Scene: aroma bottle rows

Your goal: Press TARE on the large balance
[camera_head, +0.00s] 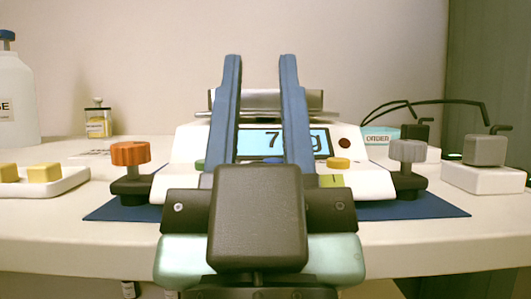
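The large balance (370,181) is white and stands at the middle of the table, with a metal pan (315,100) on top. I cannot read which is TARE. My gripper (260,62) is open and empty, its two blue fingers upright in front of the balance. Its dark body hides the lower front of the balance.
An orange knob (130,153) and a grey knob (407,151) flank the balance on a blue mat (430,208). At left are a tray (75,182) with yellow blocks, a small bottle (98,122) and a large white bottle (14,95). A grey block (485,150) sits at right.

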